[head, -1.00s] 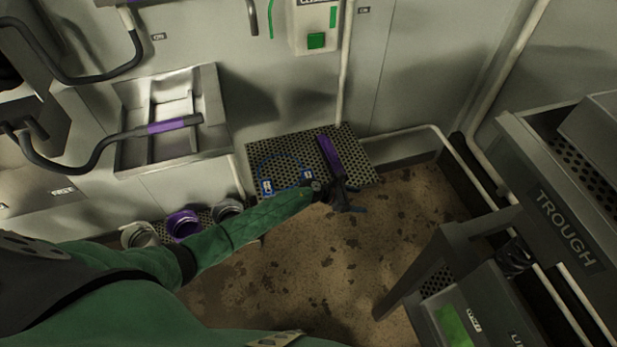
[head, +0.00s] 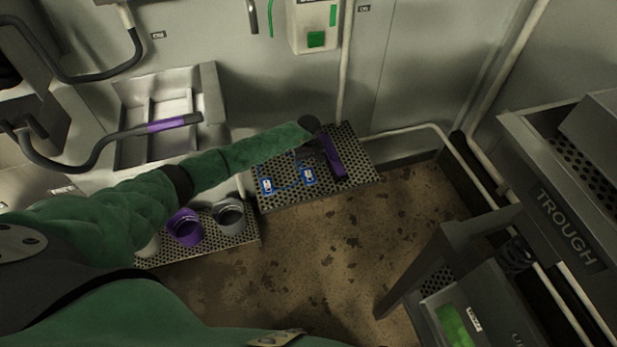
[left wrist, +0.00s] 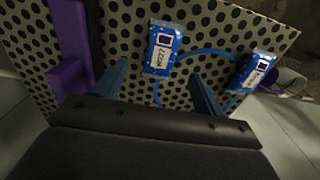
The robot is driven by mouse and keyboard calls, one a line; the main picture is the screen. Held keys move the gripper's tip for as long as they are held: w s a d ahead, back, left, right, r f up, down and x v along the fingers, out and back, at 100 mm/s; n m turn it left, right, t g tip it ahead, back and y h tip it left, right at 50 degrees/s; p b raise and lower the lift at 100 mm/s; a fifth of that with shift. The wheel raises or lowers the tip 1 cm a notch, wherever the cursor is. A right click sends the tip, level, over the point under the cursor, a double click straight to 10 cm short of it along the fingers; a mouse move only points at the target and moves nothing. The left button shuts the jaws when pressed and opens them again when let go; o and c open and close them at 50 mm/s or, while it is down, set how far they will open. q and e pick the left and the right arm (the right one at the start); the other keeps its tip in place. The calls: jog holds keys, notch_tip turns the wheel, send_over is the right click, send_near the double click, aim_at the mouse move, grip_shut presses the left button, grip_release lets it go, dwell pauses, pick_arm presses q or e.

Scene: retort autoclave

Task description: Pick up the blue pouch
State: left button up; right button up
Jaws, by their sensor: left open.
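Two small blue pouches with white labels lie on a perforated metal shelf (head: 275,203). One pouch (head: 308,175) is near my gripper; the other pouch (head: 267,186) is further left. In the left wrist view the nearer pouch (left wrist: 163,48) lies ahead, roughly between the finger directions, and the other pouch (left wrist: 257,70) is to the right. My left gripper (head: 307,160) is open and empty, over the shelf just beyond the nearer pouch. Its blue fingers also show in the left wrist view (left wrist: 159,72); I cannot tell their height above the shelf. My right gripper is not in view.
A purple bar (head: 333,157) stands on the shelf close right of my gripper. A thin blue curved line (left wrist: 205,54) runs between the pouches. Purple (head: 185,228) and grey (head: 230,214) containers stand at lower left. The trough (head: 560,225) is at right. Open floor lies between.

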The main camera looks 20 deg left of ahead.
aim_at(309, 174)
pick_arm(q)
jog(key=shift+f, duration=0.8)
notch_tip(309, 174, down, 3)
jog(key=shift+s+d+f+b, duration=0.1)
jog(key=shift+f+b, duration=0.05)
jog(key=shift+b, duration=0.25)
jog(key=shift+f, duration=0.45)
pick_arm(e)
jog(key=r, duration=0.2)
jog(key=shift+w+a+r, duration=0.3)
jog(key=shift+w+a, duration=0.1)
pick_arm(q)
jog(key=shift+c, duration=0.2)
jog(key=c, duration=1)
